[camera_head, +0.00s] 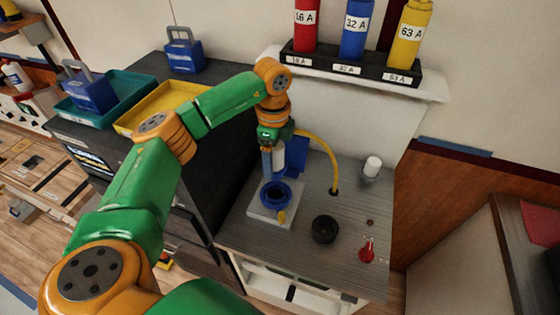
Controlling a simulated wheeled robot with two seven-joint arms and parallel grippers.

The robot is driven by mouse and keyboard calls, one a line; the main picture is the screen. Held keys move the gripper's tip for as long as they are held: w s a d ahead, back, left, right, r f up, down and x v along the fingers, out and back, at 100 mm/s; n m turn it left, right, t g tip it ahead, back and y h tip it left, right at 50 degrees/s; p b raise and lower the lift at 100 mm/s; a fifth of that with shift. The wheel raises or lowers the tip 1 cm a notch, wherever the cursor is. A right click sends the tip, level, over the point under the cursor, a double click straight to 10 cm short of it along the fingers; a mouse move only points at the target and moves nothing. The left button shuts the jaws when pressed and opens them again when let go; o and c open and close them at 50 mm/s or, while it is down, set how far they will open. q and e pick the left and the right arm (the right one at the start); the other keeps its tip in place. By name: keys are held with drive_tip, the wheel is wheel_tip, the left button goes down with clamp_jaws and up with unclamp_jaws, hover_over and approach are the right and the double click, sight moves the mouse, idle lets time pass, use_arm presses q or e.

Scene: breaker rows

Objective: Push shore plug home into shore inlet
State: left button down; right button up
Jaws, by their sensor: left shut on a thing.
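The shore inlet (272,208) is a blue ring socket with a small yellow tab, set on a light grey block on the grey counter. My left gripper (273,163) points down just above and behind the inlet's ring. It is shut on the shore plug (279,155), which shows as a pale body between blue parts, partly hidden by the fingers. A yellow cable (325,148) arcs from beside the gripper down to the counter. I cannot tell whether the plug's tip touches the inlet. My right gripper is not in view.
A black round cap (324,229), a red switch (366,252) and a white cylinder (372,167) stand on the counter to the right. Red, blue and yellow cylinders (354,30) stand in a black rack on the back ledge.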

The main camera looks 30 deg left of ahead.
sight(275, 168)
use_arm(q)
drive_tip(key=shift+w+d, duration=0.1)
drive_tip(key=shift+f, duration=0.4)
wheel_tip(275, 168, down, 5)
drive_tip(key=b, duration=0.4)
drive_tip(key=shift+f, duration=0.1)
drive_tip(key=shift+p, duration=0.6)
idle(0.8)
drive_tip(key=shift+f+b, duration=1.7)
drive_tip(key=shift+f, duration=0.65)
unclamp_jaws()
wheel_tip(275, 168, up, 7)
drive_tip(key=shift+f+b, duration=0.1)
drive_tip(key=shift+b, duration=0.8)
drive_tip(key=shift+r, duration=0.2)
